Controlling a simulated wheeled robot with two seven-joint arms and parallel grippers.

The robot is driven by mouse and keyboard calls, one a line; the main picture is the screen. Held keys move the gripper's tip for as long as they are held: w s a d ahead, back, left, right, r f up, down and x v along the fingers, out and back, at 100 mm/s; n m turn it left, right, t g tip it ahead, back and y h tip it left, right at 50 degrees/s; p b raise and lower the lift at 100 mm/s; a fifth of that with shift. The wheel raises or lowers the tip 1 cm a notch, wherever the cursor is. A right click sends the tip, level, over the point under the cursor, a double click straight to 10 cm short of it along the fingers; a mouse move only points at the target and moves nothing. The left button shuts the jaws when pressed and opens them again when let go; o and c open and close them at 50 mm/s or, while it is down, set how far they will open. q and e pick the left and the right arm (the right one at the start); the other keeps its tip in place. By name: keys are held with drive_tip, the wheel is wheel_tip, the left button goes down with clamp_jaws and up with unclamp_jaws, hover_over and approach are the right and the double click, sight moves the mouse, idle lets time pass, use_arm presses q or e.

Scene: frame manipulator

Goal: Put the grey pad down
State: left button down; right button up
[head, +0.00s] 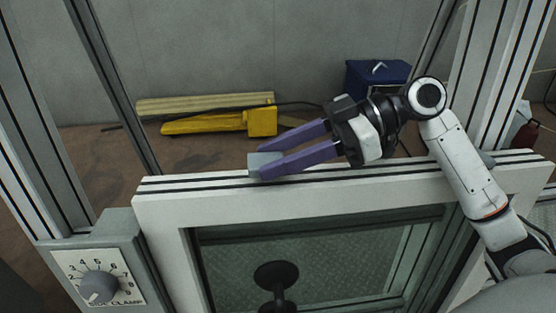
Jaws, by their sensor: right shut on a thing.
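The grey pad (264,161) is a small pale block at the tips of my right gripper. My right gripper (266,160) comes in from the right with two long purple fingers and is shut on the grey pad. The pad shows at the far left end of the fingers, over the top rail of the white frame (160,209). I cannot tell whether the pad touches the rail. Part of the pad is hidden by the nearer finger. My left gripper is not in view.
A side clamp dial (99,287) stands at the lower left. A dark round knob (276,275) shows in front of the frame's pane. Behind are a yellow tool (205,123), wooden strips (190,105) and a blue box (375,78). Metal posts rise at left and right.

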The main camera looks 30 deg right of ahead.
drive_tip(key=shift+f, duration=0.55)
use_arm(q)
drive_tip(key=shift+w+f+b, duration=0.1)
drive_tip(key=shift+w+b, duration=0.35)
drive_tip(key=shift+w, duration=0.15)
use_arm(e)
drive_tip(key=shift+f, duration=0.5)
drive_tip(key=o, duration=1)
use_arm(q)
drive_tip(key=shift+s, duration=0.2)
use_arm(e)
drive_tip(key=shift+o, duration=0.2)
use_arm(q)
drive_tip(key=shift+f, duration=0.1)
